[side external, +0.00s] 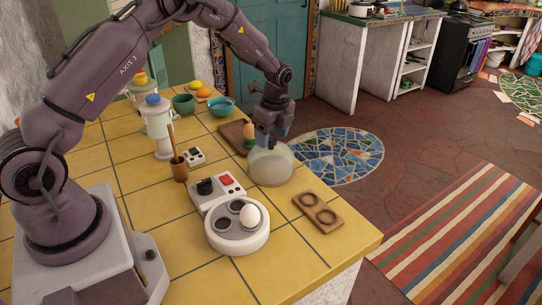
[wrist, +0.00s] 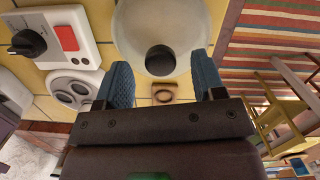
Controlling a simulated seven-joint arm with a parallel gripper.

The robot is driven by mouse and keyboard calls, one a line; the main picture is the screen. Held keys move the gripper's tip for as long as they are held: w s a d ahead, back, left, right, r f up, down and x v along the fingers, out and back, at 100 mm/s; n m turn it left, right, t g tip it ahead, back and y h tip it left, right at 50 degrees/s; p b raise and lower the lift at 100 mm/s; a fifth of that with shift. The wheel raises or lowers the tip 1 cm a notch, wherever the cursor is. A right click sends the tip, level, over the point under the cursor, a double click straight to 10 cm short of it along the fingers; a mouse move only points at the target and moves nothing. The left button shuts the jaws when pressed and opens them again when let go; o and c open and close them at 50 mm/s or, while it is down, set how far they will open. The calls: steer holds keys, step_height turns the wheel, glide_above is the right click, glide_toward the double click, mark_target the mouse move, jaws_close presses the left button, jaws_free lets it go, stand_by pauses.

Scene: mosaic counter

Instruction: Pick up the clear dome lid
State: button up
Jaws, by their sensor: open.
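The clear dome lid (side external: 270,167) stands on the yellow tiled counter near its far edge. In the wrist view it is a pale round shape (wrist: 150,25) with a dark knob (wrist: 160,60). My gripper (side external: 270,143) is directly above the lid, pointing down. In the wrist view its two blue fingers (wrist: 163,76) are spread apart, with the knob showing just beyond the gap between them. The gripper is open and holds nothing. I cannot tell whether the fingertips touch the lid.
A white round cooker (side external: 238,232) with an egg (side external: 250,216) stands in front. A white control box (side external: 217,190) and a wooden two-hole holder (side external: 320,212) are near the lid. A wooden board (side external: 230,132) with an egg in a cup (side external: 249,132) is close behind.

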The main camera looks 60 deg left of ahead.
step_height(320, 180, down, 2)
steer(key=shift+a+f, duration=0.15)
jaws_close()
stand_by(0.3)
